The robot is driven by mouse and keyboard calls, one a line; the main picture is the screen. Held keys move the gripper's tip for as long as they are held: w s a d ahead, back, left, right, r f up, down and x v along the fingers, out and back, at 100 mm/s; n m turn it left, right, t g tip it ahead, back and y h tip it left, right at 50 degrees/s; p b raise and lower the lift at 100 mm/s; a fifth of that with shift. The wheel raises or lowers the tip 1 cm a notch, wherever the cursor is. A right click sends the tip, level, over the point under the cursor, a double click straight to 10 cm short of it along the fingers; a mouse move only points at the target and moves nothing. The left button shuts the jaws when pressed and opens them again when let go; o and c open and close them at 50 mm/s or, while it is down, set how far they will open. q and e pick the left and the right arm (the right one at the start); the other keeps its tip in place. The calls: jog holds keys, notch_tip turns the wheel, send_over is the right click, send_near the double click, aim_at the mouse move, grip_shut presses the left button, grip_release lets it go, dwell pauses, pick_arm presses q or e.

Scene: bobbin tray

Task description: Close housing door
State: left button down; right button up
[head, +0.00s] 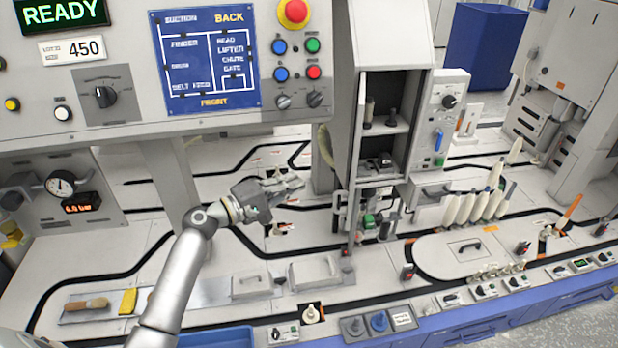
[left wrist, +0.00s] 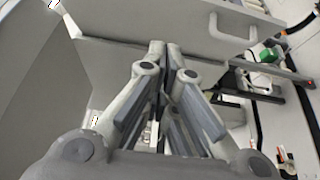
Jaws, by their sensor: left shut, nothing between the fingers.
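The grey housing (head: 385,45) stands at the middle of the head view. Its front is open, showing inner shelves with small dark parts. A tall grey panel (head: 341,145) at the left of the opening looks like its door, standing open. My left gripper (head: 298,184) is left of this panel, low over the deck, shut and empty, with its fingers pointing right. In the left wrist view, the shut fingers (left wrist: 165,50) are close to a large grey panel (left wrist: 175,20) with a pale handle (left wrist: 232,36). I cannot tell whether they touch. My right gripper is out of view.
A control panel (head: 130,115) overhangs the deck at upper left. Several white bobbins (head: 480,206) stand right of the housing, beside a lidded plate (head: 440,258). Lidded boxes (head: 315,272) and a brush (head: 87,305) lie in front. Black tracks cross the white deck.

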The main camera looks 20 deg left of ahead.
pick_arm(q)
jog(key=w+d+p, duration=0.2)
jog(key=w+d, duration=0.6)
jog(key=shift+d+p, duration=0.15)
jog(key=shift+p, duration=0.15)
jog(key=shift+w, duration=0.1)
jog(key=shift+d, duration=0.1)
